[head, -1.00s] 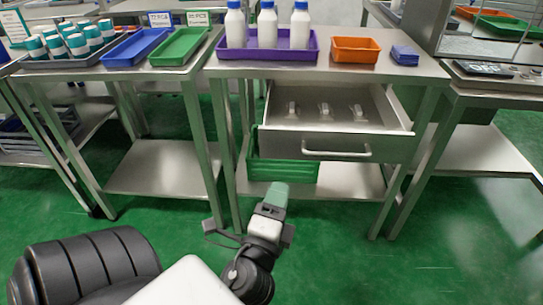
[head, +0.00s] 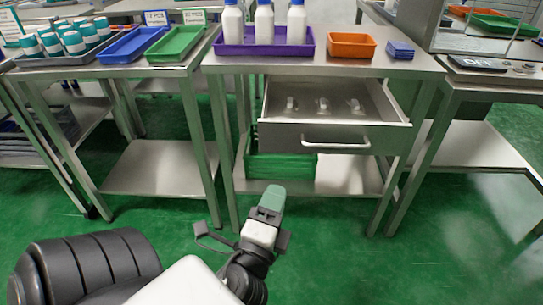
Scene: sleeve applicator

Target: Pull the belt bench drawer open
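The belt bench drawer (head: 290,136) is a steel drawer under the top of the middle bench. It stands open, pulled out towards me, with a bar handle (head: 336,146) on its front. Several small light-coloured items (head: 322,104) lie inside it. My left gripper (head: 272,198) is in front of the bench, below and left of the handle, apart from it. Its fingertips are seen end-on as one green-grey shape, so I cannot tell whether it is open or shut. Nothing shows held in it. My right gripper is not in view.
On the bench top (head: 345,66) stand a purple tray (head: 248,50) with white bottles, an orange bin (head: 352,45) and a blue stack (head: 400,49). A green crate (head: 280,166) sits on the shelf below. Green floor in front is clear.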

